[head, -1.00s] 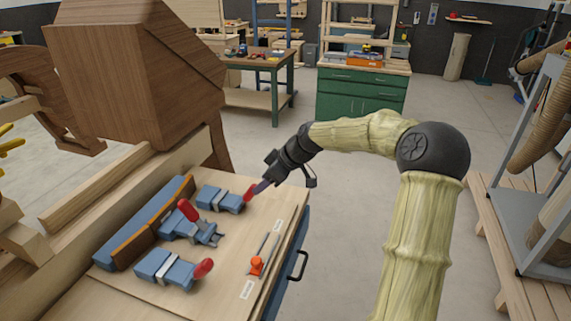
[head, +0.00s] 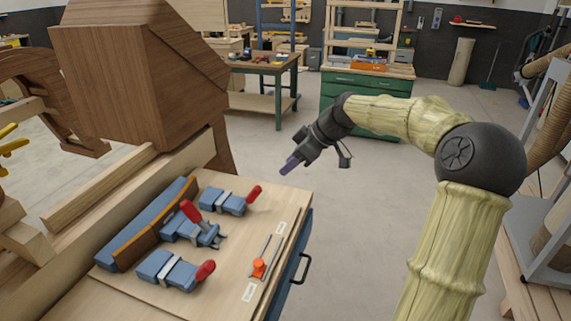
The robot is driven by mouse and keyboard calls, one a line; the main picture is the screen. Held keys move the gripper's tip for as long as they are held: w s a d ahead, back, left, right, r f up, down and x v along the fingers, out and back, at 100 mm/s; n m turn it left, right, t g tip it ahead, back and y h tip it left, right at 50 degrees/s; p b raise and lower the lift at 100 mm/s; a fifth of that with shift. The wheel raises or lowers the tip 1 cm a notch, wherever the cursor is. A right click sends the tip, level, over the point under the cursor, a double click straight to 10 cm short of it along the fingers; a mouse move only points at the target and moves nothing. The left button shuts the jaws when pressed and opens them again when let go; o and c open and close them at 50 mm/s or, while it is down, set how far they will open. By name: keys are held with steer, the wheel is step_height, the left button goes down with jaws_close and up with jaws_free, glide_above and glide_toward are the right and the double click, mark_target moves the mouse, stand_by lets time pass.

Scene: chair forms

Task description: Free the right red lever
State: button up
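Three blue toggle clamps with red levers sit on the wooden bench top. The far clamp's red lever (head: 253,193) is the rightmost and sticks out low toward the right. The middle clamp's red lever (head: 190,211) stands up, tilted left. The near clamp's red lever (head: 205,270) points out to the right. The far clamp body (head: 225,202) lies left of its lever.
A blue bar with a brown edge (head: 150,228) runs behind the clamps. A brown wooden block form (head: 130,80) stands at the left. An orange-knobbed tool (head: 259,266) lies near the bench's right edge. Open floor lies right of the bench.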

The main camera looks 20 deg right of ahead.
steer(key=shift+s+a+f+m+h, duration=0.15)
steer(key=shift+s+a+f, duration=0.1)
steer(key=shift+a+f, duration=0.35)
steer(key=shift+s+a+f+m+h, duration=0.15)
steer(key=shift+s+a+f, duration=0.1)
steer(key=shift+a+f, duration=0.3)
jaws_close()
steer(key=s+a+f+m+h, duration=0.1)
steer(key=s+a+f+m, duration=0.1)
steer(key=s+f, duration=0.1)
steer(key=s+a+f+m+g+h, duration=0.1)
steer(key=s+f+h, duration=0.1)
steer(key=s+f, duration=0.2)
steer(key=s+a+f+m+g+h, duration=0.1)
steer(key=s+a+f+m, duration=0.1)
steer(key=s, duration=0.3)
steer(key=shift+s+a+f+m, duration=0.15)
steer(key=shift+s+a+f, duration=0.05)
steer(key=shift+f, duration=0.2)
steer(key=shift+s+a+f+m, duration=0.15)
steer(key=shift+s+f, duration=0.05)
steer(key=shift+f, duration=0.2)
steer(key=s+f+m+h, duration=0.1)
steer(key=s+m, duration=0.3)
steer(key=s, duration=0.6)
steer(key=shift+s+d+f+h, duration=0.25)
steer(key=shift+f+h, duration=0.05)
steer(key=shift+f, duration=0.45)
steer(key=shift+w, duration=0.1)
